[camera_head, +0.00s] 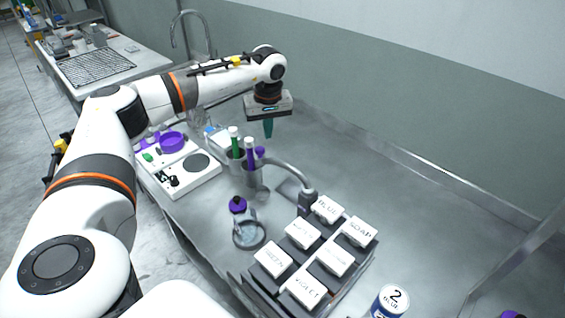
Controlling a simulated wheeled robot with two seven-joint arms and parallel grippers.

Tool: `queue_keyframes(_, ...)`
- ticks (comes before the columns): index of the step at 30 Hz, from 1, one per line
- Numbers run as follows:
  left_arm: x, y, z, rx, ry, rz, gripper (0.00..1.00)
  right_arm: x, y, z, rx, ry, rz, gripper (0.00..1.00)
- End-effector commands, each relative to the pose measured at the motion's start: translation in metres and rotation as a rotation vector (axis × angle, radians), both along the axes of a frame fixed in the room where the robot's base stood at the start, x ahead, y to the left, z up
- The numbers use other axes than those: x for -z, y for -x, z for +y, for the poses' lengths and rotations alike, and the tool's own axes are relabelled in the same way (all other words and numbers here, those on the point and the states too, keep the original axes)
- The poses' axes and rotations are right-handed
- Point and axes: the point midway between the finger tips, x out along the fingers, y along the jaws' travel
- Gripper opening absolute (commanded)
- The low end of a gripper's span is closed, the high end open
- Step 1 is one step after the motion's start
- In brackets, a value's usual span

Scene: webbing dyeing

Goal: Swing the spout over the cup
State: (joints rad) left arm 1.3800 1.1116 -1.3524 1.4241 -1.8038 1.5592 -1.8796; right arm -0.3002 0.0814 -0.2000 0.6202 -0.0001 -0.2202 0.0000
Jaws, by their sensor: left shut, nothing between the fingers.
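The spout (285,166) is a thin grey curved pipe. A clear round vessel (249,236), seemingly the cup, stands on the steel counter left of the keys, nearer to me than the spout's end. My left gripper (268,130) points down with its teal fingers together and empty. It is beyond the spout and above the counter, apart from it. My right gripper is out of view.
Labelled white keys (303,235) sit on a dark block. A small purple-topped item (237,204) is beside the vessel. A can marked 2 (390,301) stands front right. The counter's back right is clear.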

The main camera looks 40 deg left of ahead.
Motion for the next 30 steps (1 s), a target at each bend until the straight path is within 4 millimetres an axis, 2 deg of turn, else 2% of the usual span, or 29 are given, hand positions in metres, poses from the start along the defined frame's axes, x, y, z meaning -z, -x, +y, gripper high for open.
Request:
queue_keyframes(11, 0.003, 0.000, 0.000, 0.000, -0.001, 0.001, 0.00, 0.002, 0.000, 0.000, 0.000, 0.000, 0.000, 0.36)
queue_keyframes(30, 0.034, 0.000, 0.000, 0.000, 0.000, 0.000, 0.00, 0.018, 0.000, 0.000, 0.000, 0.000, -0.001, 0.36)
